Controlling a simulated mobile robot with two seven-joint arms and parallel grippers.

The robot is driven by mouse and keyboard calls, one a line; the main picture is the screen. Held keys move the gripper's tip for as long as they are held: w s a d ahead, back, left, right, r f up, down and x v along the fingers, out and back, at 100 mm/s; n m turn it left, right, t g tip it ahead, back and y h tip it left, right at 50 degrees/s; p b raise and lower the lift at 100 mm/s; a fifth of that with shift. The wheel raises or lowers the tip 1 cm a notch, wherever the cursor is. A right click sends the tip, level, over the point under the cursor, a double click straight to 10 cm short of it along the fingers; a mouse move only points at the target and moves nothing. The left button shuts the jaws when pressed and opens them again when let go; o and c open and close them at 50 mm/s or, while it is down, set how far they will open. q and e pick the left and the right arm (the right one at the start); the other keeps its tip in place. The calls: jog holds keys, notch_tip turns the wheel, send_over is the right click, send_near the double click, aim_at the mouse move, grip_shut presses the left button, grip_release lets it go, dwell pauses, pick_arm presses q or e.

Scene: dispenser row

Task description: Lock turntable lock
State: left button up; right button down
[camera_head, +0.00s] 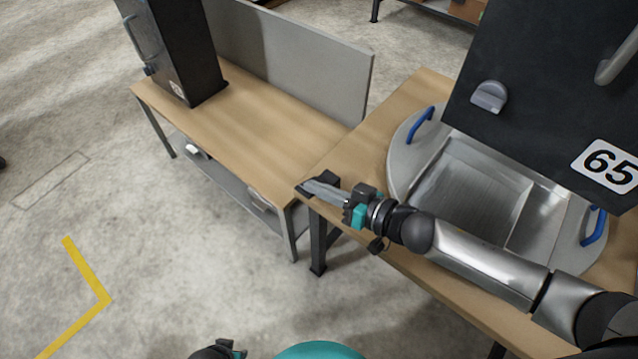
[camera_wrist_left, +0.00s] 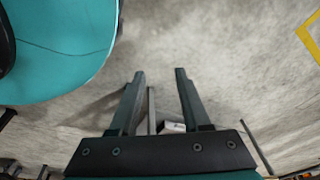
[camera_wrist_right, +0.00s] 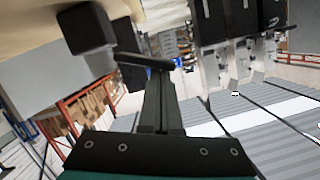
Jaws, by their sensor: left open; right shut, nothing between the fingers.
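The turntable is a round grey plate (camera_head: 403,160) with blue handles on the wooden table at the right. At the table's near left corner is a small black block (camera_head: 328,177), apparently the turntable lock. In the right wrist view the block (camera_wrist_right: 85,28) has a dark flat lever (camera_wrist_right: 143,62) beside it. My right gripper (camera_head: 312,188) is shut and empty at this corner; its fingertips (camera_wrist_right: 160,72) overlap the lever, and I cannot tell if they touch. My left gripper (camera_wrist_left: 158,74) is open and empty above the floor, low at the bottom of the head view (camera_head: 232,350).
A black dispenser marked 65 (camera_head: 540,100) stands over the turntable. A second bench (camera_head: 240,125) with a grey panel (camera_head: 300,60) and another black dispenser (camera_head: 185,50) stands to the left. The floor at the left is clear, with a yellow marking (camera_head: 88,275).

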pick_arm(q)
jog(key=shift+w+a, duration=0.1)
jog(key=shift+a, duration=0.15)
pick_arm(e)
jog(key=shift+f, duration=0.1)
pick_arm(q)
jog(key=s, duration=0.1)
jog(key=s+a+f+p, duration=0.1)
jog(key=s+a, duration=0.1)
jog(key=shift+s+a+f+p, duration=0.1)
jog(key=shift+f+p, duration=0.2)
pick_arm(e)
jog(key=f+n, duration=0.1)
jog(key=s+a+f+n+t+h, duration=0.1)
jog(key=n, duration=0.1)
jog(key=shift+f+n, duration=0.15)
jog(key=shift+n, duration=0.15)
jog(key=shift+s, duration=0.1)
pick_arm(q)
jog(key=s+p, duration=0.1)
jog(key=s, duration=0.1)
jog(key=s+r+p, duration=0.1)
jog(key=s+p, duration=0.2)
jog(key=shift+s+a+r, duration=0.3)
jog(key=shift+r, duration=0.1)
pick_arm(e)
jog(key=v, duration=1.5)
jog(key=shift+s, duration=0.1)
